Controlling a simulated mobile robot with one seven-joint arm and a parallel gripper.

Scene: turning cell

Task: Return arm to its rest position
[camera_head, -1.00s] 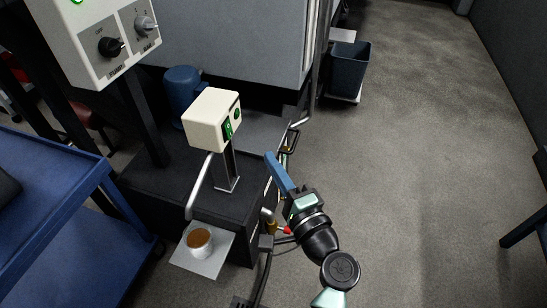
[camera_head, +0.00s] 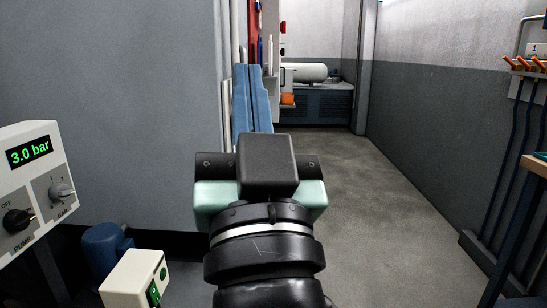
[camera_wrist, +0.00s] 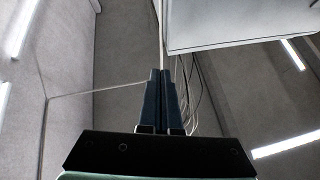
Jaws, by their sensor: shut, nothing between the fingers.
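My gripper (camera_head: 254,70) is raised in front of the head camera, its two blue fingers pointing up and away and lying side by side with nothing between them. In the wrist view the shut fingers (camera_wrist: 161,76) stand against the walls and ceiling. My black wrist and forearm fill the lower middle of the head view and hide the floor behind them.
A grey cabinet wall (camera_head: 120,90) stands close on the left. The pump control box (camera_head: 35,185) reads 3.0 bar, with a cream switch box (camera_head: 135,280) below it. Open floor (camera_head: 390,200) runs to the right, bounded by a wall with orange-handled valves (camera_head: 525,65).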

